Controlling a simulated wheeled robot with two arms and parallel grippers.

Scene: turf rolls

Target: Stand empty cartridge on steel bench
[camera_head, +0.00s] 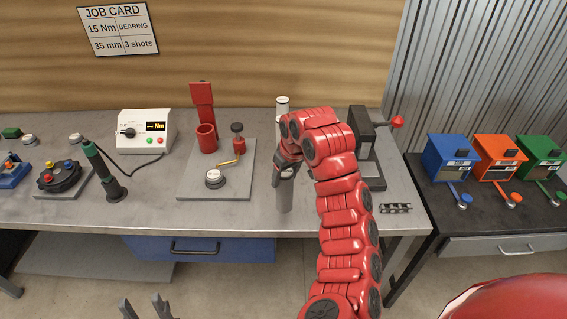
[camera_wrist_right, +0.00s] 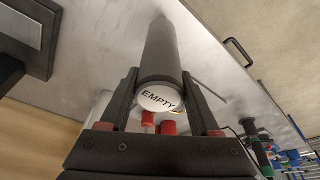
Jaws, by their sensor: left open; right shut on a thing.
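The empty cartridge is a grey cylinder (camera_head: 286,197) with a white end cap marked EMPTY (camera_wrist_right: 158,98) in the right wrist view. My right gripper (camera_head: 284,168) is shut on it near the capped end. The cartridge hangs upright below the gripper in the head view, over the front part of the steel bench (camera_head: 240,212). I cannot tell whether its lower end touches the bench. My left gripper (camera_head: 145,308) is open and empty at the bottom of the head view, in front of the bench and away from it.
A pale cylinder (camera_head: 282,105) stands behind my right gripper. A grey plate with a red cup (camera_head: 206,138) and grease fitting parts lies left. A dark press with a red knob (camera_head: 397,122) stands right. A black-green tool (camera_head: 103,170) stands further left. Front bench space left of the cartridge is clear.

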